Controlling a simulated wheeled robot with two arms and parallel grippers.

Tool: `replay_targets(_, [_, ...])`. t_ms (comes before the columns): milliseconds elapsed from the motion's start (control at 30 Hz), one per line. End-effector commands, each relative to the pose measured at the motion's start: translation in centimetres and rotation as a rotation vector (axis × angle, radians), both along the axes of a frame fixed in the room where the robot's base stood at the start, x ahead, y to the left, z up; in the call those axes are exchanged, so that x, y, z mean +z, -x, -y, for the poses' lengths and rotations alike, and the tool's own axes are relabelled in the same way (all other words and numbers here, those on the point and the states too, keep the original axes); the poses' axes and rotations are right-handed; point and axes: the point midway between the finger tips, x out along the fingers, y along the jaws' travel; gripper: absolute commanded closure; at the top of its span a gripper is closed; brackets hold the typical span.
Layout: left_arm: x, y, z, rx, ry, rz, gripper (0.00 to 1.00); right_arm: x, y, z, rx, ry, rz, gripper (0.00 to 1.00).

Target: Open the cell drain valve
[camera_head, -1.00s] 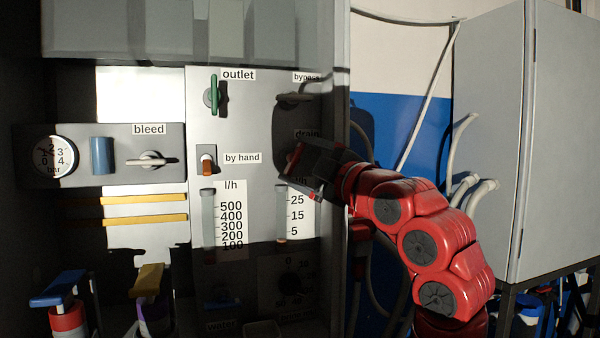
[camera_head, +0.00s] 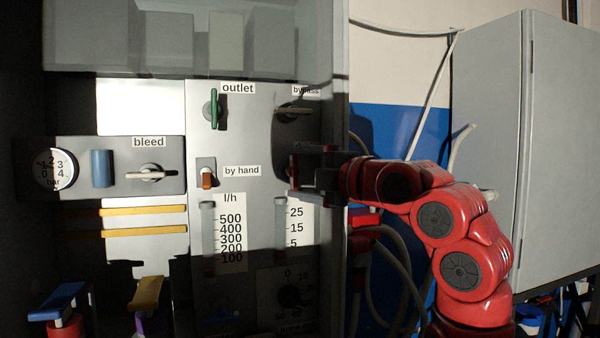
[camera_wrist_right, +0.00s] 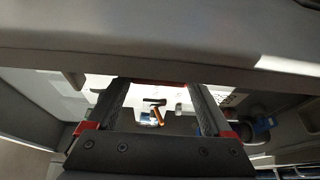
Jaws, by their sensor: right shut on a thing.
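My right gripper (camera_head: 298,170) is at the right part of the grey panel, below the bypass valve (camera_head: 294,110). It covers the spot where the drain valve sits, so that valve's body and label are hidden in the head view. The gripper is shut on the drain valve handle, which the fingers mostly hide. In the right wrist view the two dark fingers (camera_wrist_right: 160,92) stand apart with a thin reddish bar (camera_wrist_right: 152,83) across their tips. My left gripper is not in view.
The green outlet handle (camera_head: 214,108) and orange by-hand handle (camera_head: 207,180) are left of the gripper. Flow tubes (camera_head: 280,228) stand just below. The cabinet side wall (camera_head: 340,110) is close on the right. A grey cabinet (camera_head: 490,150) stands farther right.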

Motion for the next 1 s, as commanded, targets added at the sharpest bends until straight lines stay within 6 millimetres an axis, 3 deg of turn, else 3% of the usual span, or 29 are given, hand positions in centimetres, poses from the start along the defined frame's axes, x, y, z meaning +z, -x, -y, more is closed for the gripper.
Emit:
replay_targets(300, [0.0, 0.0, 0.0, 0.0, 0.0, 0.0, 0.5, -0.1, 0.0, 0.0, 0.001, 0.003, -0.002, 0.71])
replay_targets(333, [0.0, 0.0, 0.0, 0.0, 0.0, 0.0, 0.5, -0.1, 0.0, 0.0, 0.001, 0.003, -0.002, 0.11])
replay_targets(400, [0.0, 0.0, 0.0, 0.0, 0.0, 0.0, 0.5, -0.1, 0.0, 0.0, 0.001, 0.002, -0.001, 0.0])
replay_targets(767, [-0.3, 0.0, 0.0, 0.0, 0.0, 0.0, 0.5, -0.1, 0.6, 0.7, -0.001, -0.001, 0.002, 0.0])
replay_targets(1000, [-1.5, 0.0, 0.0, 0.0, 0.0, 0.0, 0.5, -0.2, 4.6, 4.1, -0.006, 0.003, 0.006, 0.0])
